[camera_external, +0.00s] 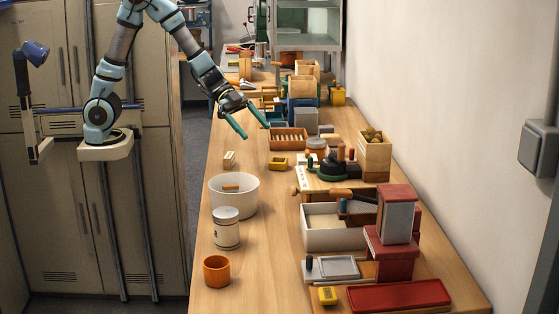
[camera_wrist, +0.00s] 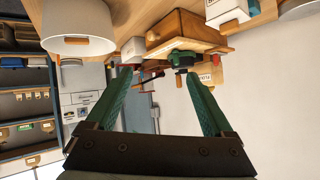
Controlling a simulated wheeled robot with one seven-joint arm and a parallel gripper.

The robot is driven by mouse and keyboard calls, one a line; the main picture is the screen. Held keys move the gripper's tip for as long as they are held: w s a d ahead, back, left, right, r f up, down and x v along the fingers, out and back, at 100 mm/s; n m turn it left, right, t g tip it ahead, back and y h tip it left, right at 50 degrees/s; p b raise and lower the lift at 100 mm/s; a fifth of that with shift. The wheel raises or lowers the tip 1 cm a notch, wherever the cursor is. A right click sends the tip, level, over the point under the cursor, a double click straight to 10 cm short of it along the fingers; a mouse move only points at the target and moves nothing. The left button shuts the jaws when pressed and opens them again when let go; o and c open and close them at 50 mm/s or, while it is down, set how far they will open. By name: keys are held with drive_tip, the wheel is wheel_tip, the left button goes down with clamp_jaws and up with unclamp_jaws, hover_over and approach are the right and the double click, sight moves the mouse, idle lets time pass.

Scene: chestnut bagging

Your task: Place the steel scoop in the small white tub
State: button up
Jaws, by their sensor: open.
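A round white tub (camera_external: 233,203) stands near the left edge of the table. A short brown piece (camera_external: 231,188) shows inside it; I cannot tell whether it is the handle of the steel scoop. A tool with an orange-brown handle (camera_external: 342,193) and a dark end lies over the white rectangular bin at the right; I cannot tell if it is the scoop. My gripper (camera_external: 256,131) is open and empty, above the table and farther back than the tub. In the wrist view the fingers (camera_wrist: 158,73) are spread with nothing between them, and a white tub (camera_wrist: 75,30) shows at upper left.
A white lidded jar (camera_external: 226,232) and an orange cup (camera_external: 216,271) stand in front of the tub. The white rectangular bin (camera_external: 322,240), a red-and-grey block stand (camera_external: 393,230) and a red tray (camera_external: 398,296) fill the right side. The table's middle strip is clear.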

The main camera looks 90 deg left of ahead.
drive_tip(key=s+a+f+n+y, duration=0.2)
drive_tip(key=a+n+y, duration=0.2)
drive_tip(key=a, duration=0.1)
drive_tip(key=s+a+f+n+y, duration=0.2)
drive_tip(key=a+n+y, duration=0.15)
drive_tip(key=a, duration=0.25)
drive_tip(key=s+f+n+g, duration=0.2)
drive_tip(key=s+g, duration=0.1)
drive_tip(key=s, duration=0.4)
drive_tip(key=s+a+f+n+g+y, duration=0.1)
drive_tip(key=s+f+n+g, duration=0.1)
drive_tip(key=s, duration=0.6)
drive_tip(key=shift+s+g, duration=0.25)
drive_tip(key=shift+g, duration=0.25)
